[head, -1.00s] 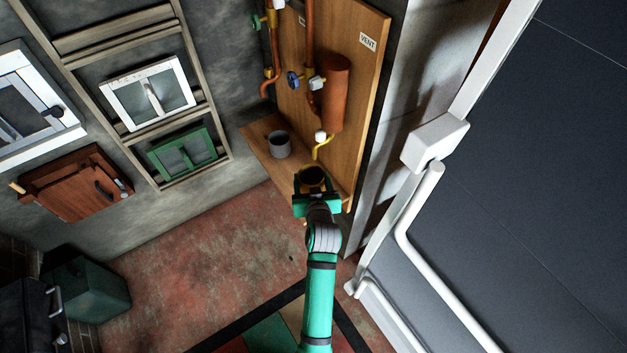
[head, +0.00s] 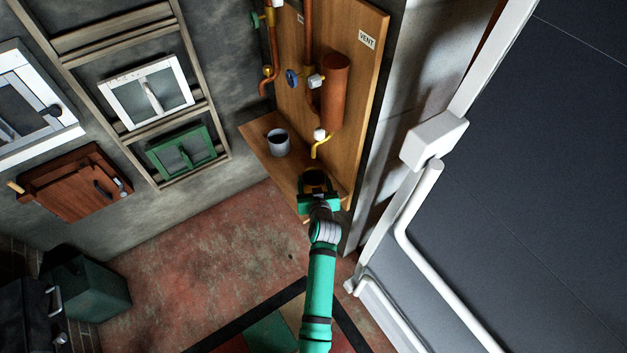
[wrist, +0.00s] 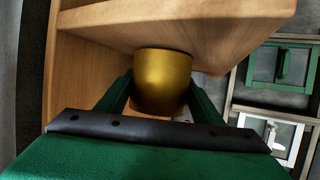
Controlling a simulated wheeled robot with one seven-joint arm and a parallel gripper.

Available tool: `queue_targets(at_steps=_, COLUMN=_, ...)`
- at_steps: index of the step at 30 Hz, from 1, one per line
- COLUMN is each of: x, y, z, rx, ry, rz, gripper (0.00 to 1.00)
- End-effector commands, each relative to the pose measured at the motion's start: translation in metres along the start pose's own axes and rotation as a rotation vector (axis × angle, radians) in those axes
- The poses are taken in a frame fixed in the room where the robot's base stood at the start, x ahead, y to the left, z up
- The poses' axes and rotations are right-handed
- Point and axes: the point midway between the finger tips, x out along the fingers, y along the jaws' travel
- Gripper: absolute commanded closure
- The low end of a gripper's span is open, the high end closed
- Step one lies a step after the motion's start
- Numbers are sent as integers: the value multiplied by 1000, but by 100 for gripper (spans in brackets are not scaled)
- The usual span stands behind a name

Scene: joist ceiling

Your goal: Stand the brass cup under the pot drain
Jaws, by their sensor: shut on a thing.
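The brass cup (wrist: 163,82) is between the two fingers of my gripper (wrist: 160,100) in the wrist view, and the gripper is shut on it. In the head view the cup (head: 315,178) shows as a dark opening at the end of my gripper (head: 317,188), over the front right part of the wooden shelf. Whether it touches the shelf I cannot tell. The copper pot (head: 335,92) is on the wooden back board. Its yellow drain (head: 317,147) ends farther back than the cup, with a gap between them in the picture.
A grey cup (head: 278,142) stands on the shelf (head: 258,135), left of the drain. Pipes and a blue-handled valve (head: 292,78) are left of the pot. Shelf room between grey cup and drain is clear.

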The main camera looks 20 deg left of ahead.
Motion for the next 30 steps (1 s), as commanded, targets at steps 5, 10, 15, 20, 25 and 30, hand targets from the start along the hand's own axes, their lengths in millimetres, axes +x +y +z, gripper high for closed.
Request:
queue_targets(at_steps=5, x=1, y=0, z=2, rx=0, ry=0, rz=0, gripper=67)
queue_targets(at_steps=10, x=1, y=0, z=4, rx=0, ry=-1, rz=0, gripper=21)
queue_targets(at_steps=15, x=1, y=0, z=4, rx=0, ry=-1, rz=0, gripper=21)
queue_targets(at_steps=20, x=0, y=0, z=0, rx=0, ry=0, rz=0, gripper=21)
queue_targets(at_steps=25, x=-19, y=1, z=1, rx=0, ry=-2, rz=2, gripper=21)
queue_targets(at_steps=30, x=-54, y=1, z=1, rx=0, ry=-2, rz=2, gripper=21)
